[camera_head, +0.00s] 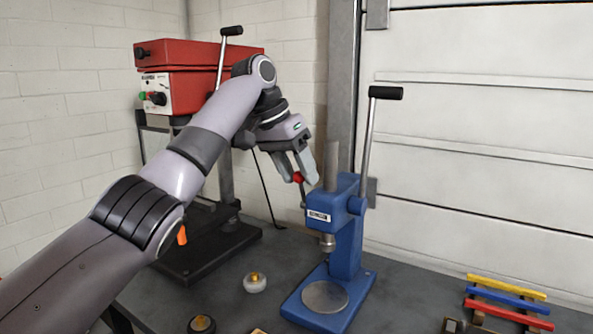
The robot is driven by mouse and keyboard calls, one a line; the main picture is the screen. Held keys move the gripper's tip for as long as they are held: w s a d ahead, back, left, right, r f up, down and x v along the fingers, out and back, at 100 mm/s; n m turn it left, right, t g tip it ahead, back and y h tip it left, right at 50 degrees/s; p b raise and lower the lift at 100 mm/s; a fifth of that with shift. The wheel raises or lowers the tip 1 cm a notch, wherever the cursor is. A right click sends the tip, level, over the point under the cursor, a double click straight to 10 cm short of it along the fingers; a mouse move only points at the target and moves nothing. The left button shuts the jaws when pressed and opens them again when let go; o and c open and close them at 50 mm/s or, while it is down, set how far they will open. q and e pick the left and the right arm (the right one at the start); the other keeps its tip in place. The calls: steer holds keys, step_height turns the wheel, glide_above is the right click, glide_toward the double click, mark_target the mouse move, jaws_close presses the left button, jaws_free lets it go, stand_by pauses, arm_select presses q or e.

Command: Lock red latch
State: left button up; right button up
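A small red ball knob (298,177), the only red latch-like part that shows, sits on a thin rod beside the upper left of the blue press (345,225). My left gripper (301,180) reaches down to it from the upper left. Its two grey fingers are a little apart, with the knob between their tips. I cannot tell whether they press on it or only stand around it. The rod's lower end is partly hidden by the press. My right gripper is not in view.
The press's black-tipped lever (385,93) rises at the right. A red drill press (165,85) stands behind my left arm. A white round piece with a brass top (255,282) and a dark one (201,324) are on the table. Coloured-handled tools (507,290) lie at right.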

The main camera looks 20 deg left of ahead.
arm_select(q)
steer(key=v, duration=0.7)
steer(key=shift+p, duration=0.3)
stand_by(0.4)
